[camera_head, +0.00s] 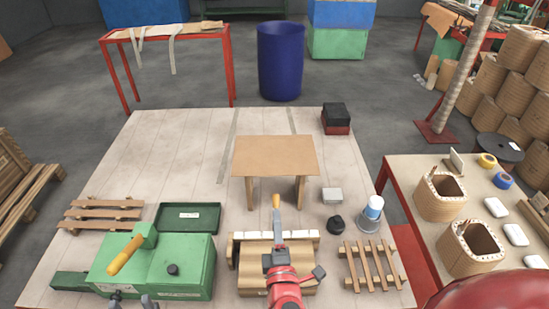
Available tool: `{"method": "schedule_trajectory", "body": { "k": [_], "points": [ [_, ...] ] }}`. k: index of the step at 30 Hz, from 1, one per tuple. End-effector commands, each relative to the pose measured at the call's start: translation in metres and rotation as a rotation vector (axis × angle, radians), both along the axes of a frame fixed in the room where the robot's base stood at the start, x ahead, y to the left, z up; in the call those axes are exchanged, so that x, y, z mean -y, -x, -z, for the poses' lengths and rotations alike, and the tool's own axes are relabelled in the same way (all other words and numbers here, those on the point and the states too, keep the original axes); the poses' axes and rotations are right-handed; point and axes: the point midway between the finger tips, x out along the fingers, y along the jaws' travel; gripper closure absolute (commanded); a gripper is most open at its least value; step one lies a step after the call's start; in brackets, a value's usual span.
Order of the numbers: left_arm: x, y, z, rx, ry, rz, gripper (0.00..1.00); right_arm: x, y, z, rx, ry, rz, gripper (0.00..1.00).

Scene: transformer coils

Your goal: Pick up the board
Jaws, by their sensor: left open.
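The board (275,153) is a flat brown sheet. It lies level on wooden supports near the middle of the pale work surface, and nothing covers its top. What seem to be the grey tips of my left gripper (132,301) show at the bottom edge, in front of the green machine. They are apart and empty, well to the left and nearer than the board. The rest of that gripper is cut off by the frame.
The surface behind-left is clear.

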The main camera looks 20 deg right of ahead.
Motion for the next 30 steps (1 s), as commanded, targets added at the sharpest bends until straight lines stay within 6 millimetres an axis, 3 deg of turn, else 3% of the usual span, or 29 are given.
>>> {"method": "schedule_trajectory", "body": {
  "k": [2, 18, 30],
  "points": [
    [0.000, 0.000, 0.008, 0.000, 0.000, 0.000, 0.50, 0.004, -0.009, 0.002, 0.003, -0.001, 0.005, 0.61],
    [0.000, 0.000, -0.018, 0.000, 0.000, 0.000, 0.50, 0.018, -0.079, -0.004, 0.001, 0.000, -0.001, 0.61],
    [0.000, 0.000, -0.027, 0.000, 0.000, 0.000, 0.50, 0.023, -0.105, -0.001, 0.000, -0.001, -0.002, 0.61]
  ]
}}
